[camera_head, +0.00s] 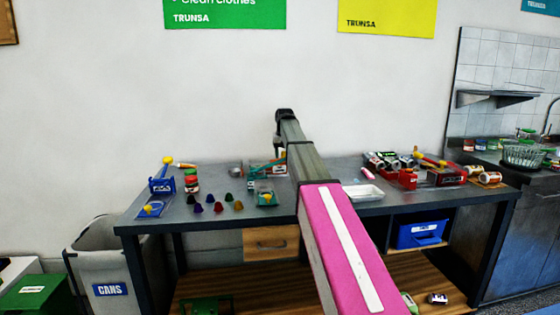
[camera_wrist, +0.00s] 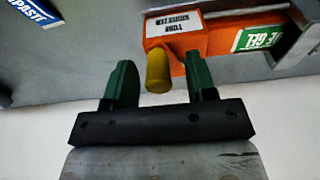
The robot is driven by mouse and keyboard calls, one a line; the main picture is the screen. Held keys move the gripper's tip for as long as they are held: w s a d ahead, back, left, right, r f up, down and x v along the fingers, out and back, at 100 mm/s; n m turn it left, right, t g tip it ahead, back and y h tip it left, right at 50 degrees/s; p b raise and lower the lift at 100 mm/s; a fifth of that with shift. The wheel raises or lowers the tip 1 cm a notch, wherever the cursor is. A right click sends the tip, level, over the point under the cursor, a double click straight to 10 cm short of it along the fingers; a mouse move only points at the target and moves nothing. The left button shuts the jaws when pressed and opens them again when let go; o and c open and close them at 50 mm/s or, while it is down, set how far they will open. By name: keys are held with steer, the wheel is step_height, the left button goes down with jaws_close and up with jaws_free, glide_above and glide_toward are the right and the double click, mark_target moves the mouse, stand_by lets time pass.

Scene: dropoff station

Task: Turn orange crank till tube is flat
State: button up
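In the wrist view, an orange device (camera_wrist: 217,37) carries a white label that reads upside down, seemingly "tube squeezer". A yellow knob (camera_wrist: 158,70) sticks out at its left end. A green label ending in "gel" (camera_wrist: 262,37), seemingly on the tube, shows at the right; I cannot tell how flat the tube is. My gripper (camera_wrist: 161,68) is open, with one green finger on each side of the knob, seemingly not touching it. In the head view, my arm hides much of this spot, and the crank cannot be made out.
The grey table (camera_head: 335,168) holds several small coloured cones at left, a blue device (camera_head: 162,186) with a yellow knob, and a white tray (camera_head: 363,192). A red device (camera_head: 447,176) and cans stand at right. A cans bin (camera_head: 100,262) is at the lower left.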

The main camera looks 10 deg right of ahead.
steer(key=shift+w, duration=0.1)
steer(key=shift+r, duration=3)
